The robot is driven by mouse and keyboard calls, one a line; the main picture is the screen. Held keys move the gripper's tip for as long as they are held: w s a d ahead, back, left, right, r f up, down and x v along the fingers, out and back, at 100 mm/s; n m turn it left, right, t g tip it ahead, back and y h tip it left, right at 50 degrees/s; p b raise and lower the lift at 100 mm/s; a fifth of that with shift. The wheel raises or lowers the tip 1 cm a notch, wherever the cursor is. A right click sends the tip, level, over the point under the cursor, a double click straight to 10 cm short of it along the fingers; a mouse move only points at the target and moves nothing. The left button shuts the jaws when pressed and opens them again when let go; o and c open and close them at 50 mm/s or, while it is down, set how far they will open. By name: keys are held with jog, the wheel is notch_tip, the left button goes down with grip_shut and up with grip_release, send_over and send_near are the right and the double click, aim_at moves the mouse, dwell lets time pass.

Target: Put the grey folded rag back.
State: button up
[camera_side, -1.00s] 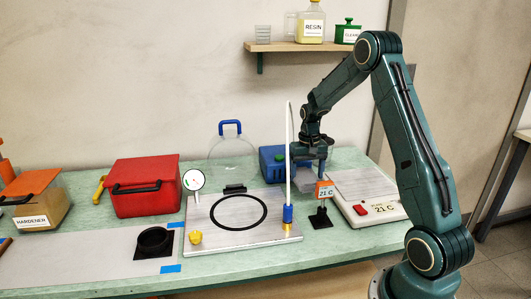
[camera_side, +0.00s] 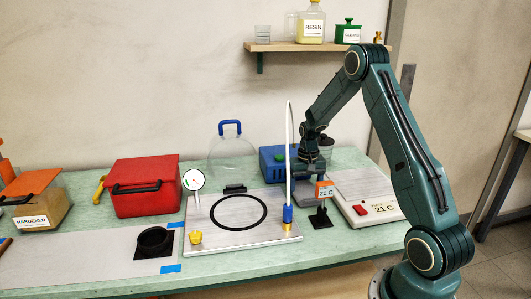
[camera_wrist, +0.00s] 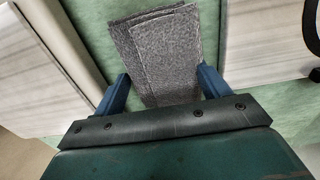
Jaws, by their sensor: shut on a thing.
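The grey folded rag (camera_wrist: 160,50) is a flat, layered strip between the two blue fingers of my gripper (camera_wrist: 162,78) in the wrist view. My gripper is shut on it. The rag extends away from the palm over the green bench top, between two pale boards.
The blue box (camera_side: 278,162) stands close to the left. A red box (camera_side: 146,187) is farther left.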

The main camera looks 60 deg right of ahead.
aim_at(306, 187)
jog(key=shift+f, duration=0.15)
jog(key=o, duration=1)
jog(key=shift+c, duration=0.2)
notch_tip(306, 187, up, 12)
jog(key=shift+r, duration=0.2)
dwell(0.3)
